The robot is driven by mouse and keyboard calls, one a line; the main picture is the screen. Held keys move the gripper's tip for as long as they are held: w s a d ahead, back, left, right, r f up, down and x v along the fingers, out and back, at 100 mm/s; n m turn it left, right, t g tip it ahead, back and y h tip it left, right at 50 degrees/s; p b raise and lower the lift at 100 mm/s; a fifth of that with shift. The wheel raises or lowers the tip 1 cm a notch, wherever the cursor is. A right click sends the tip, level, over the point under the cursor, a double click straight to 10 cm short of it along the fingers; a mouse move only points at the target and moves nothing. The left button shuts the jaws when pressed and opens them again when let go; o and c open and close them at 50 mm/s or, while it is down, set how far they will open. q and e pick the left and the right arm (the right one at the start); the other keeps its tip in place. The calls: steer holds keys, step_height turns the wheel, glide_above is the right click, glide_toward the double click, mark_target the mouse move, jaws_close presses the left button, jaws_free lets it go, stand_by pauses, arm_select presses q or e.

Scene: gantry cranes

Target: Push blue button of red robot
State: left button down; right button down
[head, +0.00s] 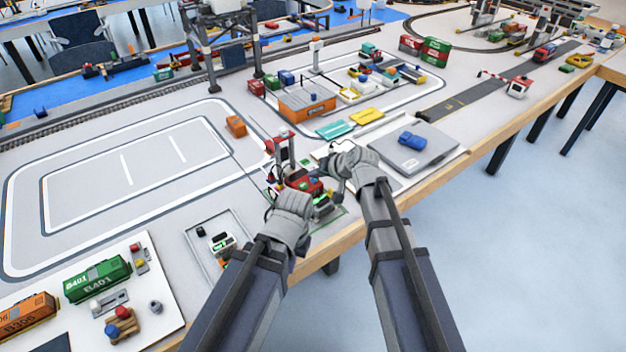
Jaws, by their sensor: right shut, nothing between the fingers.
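The small red robot (303,184), with a dark upright mast, stands on the table near its front edge, between my two grippers. Its blue button is too small or hidden for me to make out. My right gripper (330,163) is shut and empty, just right of the red robot and close to it. I cannot tell whether it touches the robot. My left gripper (276,203) is just in front and left of the robot. Its fingers are hidden by the hand, so its opening does not show.
A grey laptop-like slab (418,155) with a blue toy car (411,140) lies to the right. A tray with small parts (207,240) is left of my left arm. A green wagon (97,279) stands at lower left. The marked floor area (120,185) at left is mostly clear.

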mark_target(315, 183)
steer(key=shift+f, duration=0.25)
steer(key=shift+r, duration=0.1)
steer(key=shift+r+p, duration=0.7)
steer(key=shift+r, duration=0.1)
step_height(315, 183, up, 6)
steer(key=p, duration=0.6)
